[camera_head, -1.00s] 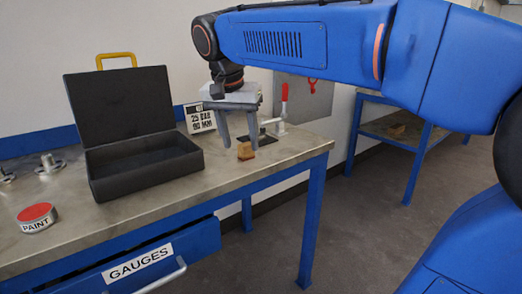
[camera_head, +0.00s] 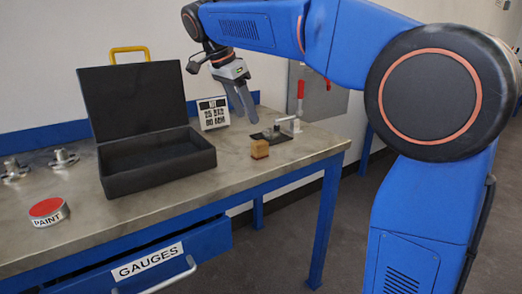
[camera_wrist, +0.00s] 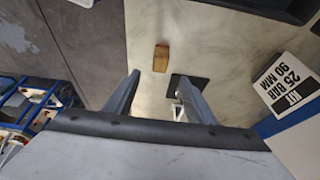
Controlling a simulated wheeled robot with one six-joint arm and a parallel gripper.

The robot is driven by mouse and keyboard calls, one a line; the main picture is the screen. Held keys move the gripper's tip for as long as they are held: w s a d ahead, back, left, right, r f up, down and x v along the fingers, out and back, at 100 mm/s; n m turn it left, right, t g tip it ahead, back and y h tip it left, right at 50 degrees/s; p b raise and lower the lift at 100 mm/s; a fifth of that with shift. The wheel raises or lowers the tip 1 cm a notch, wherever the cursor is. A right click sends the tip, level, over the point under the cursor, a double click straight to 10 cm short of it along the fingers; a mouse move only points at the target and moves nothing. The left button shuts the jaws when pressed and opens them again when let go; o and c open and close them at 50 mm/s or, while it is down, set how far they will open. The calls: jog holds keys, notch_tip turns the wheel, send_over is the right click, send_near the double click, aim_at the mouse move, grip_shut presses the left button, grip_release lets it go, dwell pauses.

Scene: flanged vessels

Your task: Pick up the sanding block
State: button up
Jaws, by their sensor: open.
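The sanding block (camera_head: 260,149) is a small tan-brown block on the grey metal workbench (camera_head: 190,208), near its right end. It also shows in the wrist view (camera_wrist: 161,57), beyond my fingertips and roughly between their lines. My gripper (camera_head: 246,118) is open and empty, tilted downward above the bench, behind and a little left of the block in the head view. Its two fingers show in the wrist view (camera_wrist: 163,76), spread apart. Neither finger touches the block.
A toggle clamp with a red handle (camera_head: 300,92) stands on a dark plate beside the block. An open black case (camera_head: 160,175), a printed sign (camera_head: 213,114) and a paint tin (camera_head: 48,211) are on the bench. Flanged fittings (camera_head: 63,158) stand at the left.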

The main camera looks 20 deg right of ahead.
aim_at(260, 142)
jog(key=x, duration=0.7)
jog(key=shift+d+f, duration=0.15)
jog(key=shift+f, duration=0.15)
jog(key=shift+x, duration=2.6)
jog(key=shift+w+d+r, duration=0.1)
jog(key=shift+d, duration=0.05)
jog(key=shift+c, duration=0.6)
jog(key=c, duration=1.1)
jog(key=shift+c, duration=0.2)
notch_tip(260, 142, up, 10)
jog(key=shift+r, duration=0.1)
